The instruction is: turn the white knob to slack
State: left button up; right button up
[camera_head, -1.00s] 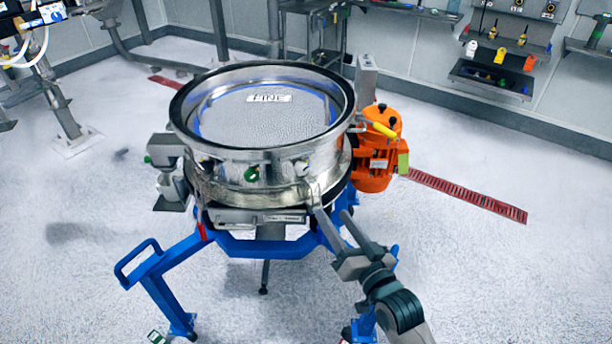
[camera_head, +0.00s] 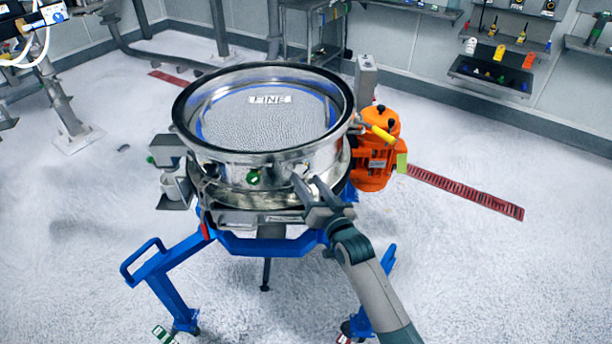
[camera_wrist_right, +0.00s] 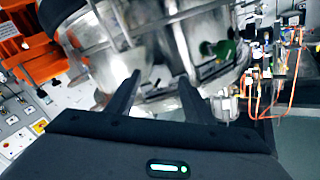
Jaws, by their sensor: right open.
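The round steel sifter (camera_head: 225,170) stands on a blue frame, with a mesh marked "FINE" inside its rim. A green knob (camera_head: 252,177) shows on its front wall; a green part also shows in the right wrist view (camera_wrist_right: 219,50). A small pale shape (camera_head: 301,167) by my right fingertips may be the white knob, but it is mostly hidden there. My right gripper (camera_head: 308,184) is open at the sifter's front right wall. In the right wrist view its fingers (camera_wrist_right: 157,92) point at the wall, apart; contact cannot be told. My left gripper is not in view.
An orange motor (camera_head: 374,160) is fixed on the sifter's right side. The blue frame (camera_head: 150,268) reaches out at the lower left. A red floor grate (camera_head: 465,193) lies at the right. Shelves with coloured items (camera_head: 490,75) line the back wall. Open floor surrounds the frame.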

jog(key=shift+x, duration=0.95)
jog(key=shift+c, duration=0.6)
jog(key=c, duration=0.9)
